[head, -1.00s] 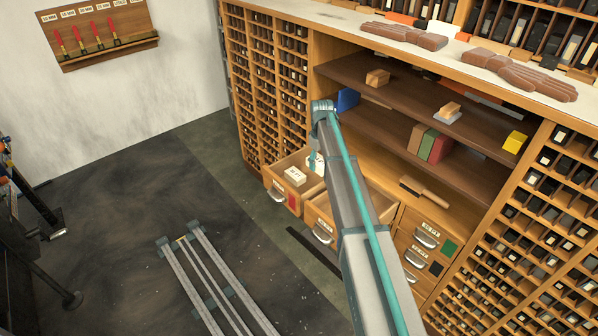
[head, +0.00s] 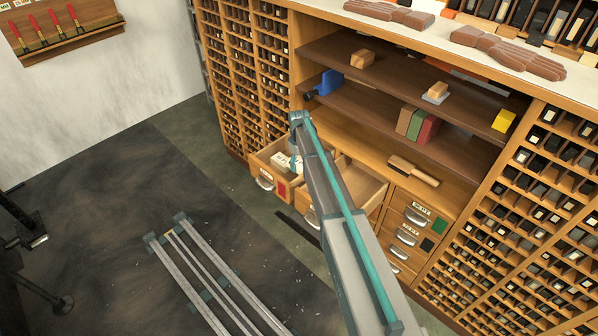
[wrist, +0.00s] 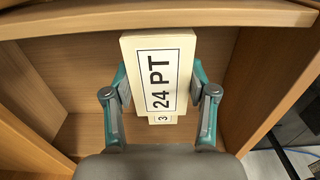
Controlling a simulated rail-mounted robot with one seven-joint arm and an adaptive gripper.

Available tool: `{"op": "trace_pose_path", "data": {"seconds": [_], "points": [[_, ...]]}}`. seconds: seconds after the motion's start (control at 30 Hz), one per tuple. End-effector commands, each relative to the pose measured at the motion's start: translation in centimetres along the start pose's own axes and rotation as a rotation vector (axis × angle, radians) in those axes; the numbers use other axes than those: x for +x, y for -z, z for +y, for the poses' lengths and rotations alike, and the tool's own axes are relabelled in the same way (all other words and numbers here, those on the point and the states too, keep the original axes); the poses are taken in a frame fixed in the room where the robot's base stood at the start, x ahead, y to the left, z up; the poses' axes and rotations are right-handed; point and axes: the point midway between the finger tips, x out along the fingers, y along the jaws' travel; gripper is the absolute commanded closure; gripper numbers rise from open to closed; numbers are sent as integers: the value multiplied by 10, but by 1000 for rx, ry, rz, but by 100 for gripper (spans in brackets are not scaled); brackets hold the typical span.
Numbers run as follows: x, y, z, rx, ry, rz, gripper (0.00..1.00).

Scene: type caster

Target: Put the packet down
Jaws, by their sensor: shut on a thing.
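The packet (wrist: 152,52) is a cream block labelled "24 PT". In the wrist view it stands between the two teal and grey fingers of my gripper (wrist: 158,88), which is shut on its sides. Wooden drawer walls surround it, with the drawer floor visible below. In the head view a pale packet (head: 281,160) shows in the open left drawer (head: 283,189), beside my gripper (head: 294,160). My arm partly hides this spot. A small label reading "3" shows below the packet's face; I cannot tell whether it belongs to the same packet.
A second open drawer (head: 362,190) is just right of the left one, partly behind my arm. Shelves above hold a blue object (head: 329,82), coloured boxes (head: 417,124) and a brush (head: 413,171). Metal rails (head: 205,275) lie on the floor.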

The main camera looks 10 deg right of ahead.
Motion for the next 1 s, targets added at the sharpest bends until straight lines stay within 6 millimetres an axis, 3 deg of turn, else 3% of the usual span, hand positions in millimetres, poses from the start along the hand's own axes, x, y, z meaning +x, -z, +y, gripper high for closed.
{"op": "trace_pose_path", "data": {"seconds": [0.33,0.6,1.0], "points": [[22,0,0,0,-1,1,100],[52,0,0,0,0,1,100],[57,0,0,0,-1,1,100]]}}
